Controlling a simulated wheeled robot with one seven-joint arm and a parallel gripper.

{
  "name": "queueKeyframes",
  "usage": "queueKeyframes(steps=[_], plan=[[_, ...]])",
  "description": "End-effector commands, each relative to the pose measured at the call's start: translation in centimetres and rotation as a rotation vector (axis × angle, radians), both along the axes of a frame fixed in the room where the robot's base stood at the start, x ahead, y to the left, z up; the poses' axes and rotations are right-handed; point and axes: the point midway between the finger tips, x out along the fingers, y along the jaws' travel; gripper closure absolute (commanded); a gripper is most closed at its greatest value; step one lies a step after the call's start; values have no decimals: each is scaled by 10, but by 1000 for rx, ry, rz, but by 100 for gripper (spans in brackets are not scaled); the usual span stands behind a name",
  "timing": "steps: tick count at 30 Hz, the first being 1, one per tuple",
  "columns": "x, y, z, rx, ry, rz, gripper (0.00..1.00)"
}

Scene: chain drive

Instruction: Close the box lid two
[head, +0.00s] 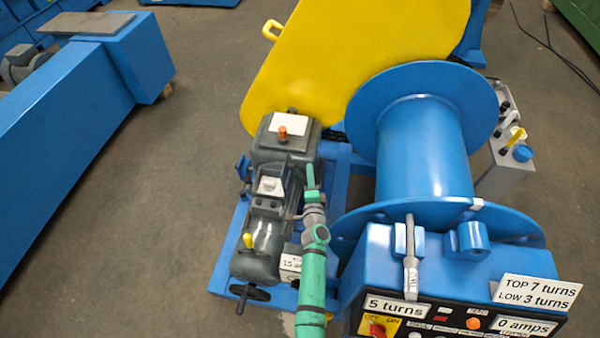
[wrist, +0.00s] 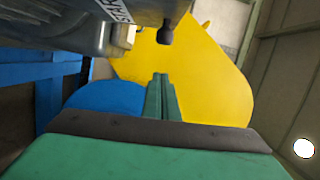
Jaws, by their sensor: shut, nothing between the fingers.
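No part is clearly marked as box lid two, and I cannot tell which lid it is. A small grey box (head: 270,186) with a pale top sits on the motor (head: 262,248). Another grey box (head: 508,165), with a yellow lever and a blue knob, stands right of the blue drum (head: 425,150). My gripper (head: 311,170) is green, shut and empty, just right of the motor box and by the gearbox (head: 285,140). In the wrist view its shut fingers (wrist: 161,78) point toward the yellow guard (wrist: 190,80). I cannot tell whether they touch anything.
A large yellow guard (head: 350,60) with a handle stands behind the gearbox. A control panel (head: 450,285) with labels and knobs is at the front right. A handwheel (head: 250,293) sticks out below the motor. A blue beam (head: 70,130) lies left; the floor (head: 160,230) between is clear.

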Motion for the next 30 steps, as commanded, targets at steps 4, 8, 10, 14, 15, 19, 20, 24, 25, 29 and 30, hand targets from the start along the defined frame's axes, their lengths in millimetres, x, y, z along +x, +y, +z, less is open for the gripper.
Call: queueKeyframes(steps=[4, 8, 10, 14, 15, 19, 20, 24, 25, 29, 30], plan=[[1, 16, -3, 2, 2, 6, 100], [3, 19, -4, 2, 3, -1, 100], [3, 19, -4, 2, 2, -6, 100], [4, 22, -5, 2, 3, -9, 100], [5, 24, -5, 2, 3, -8, 100], [6, 31, -5, 2, 4, -3, 100], [6, 32, -5, 2, 4, -3, 100], [6, 36, -6, 1, 4, 1, 100], [6, 37, -6, 1, 4, 2, 100], [6, 37, -6, 1, 4, 2, 100], [6, 37, -6, 1, 4, 2, 100]])
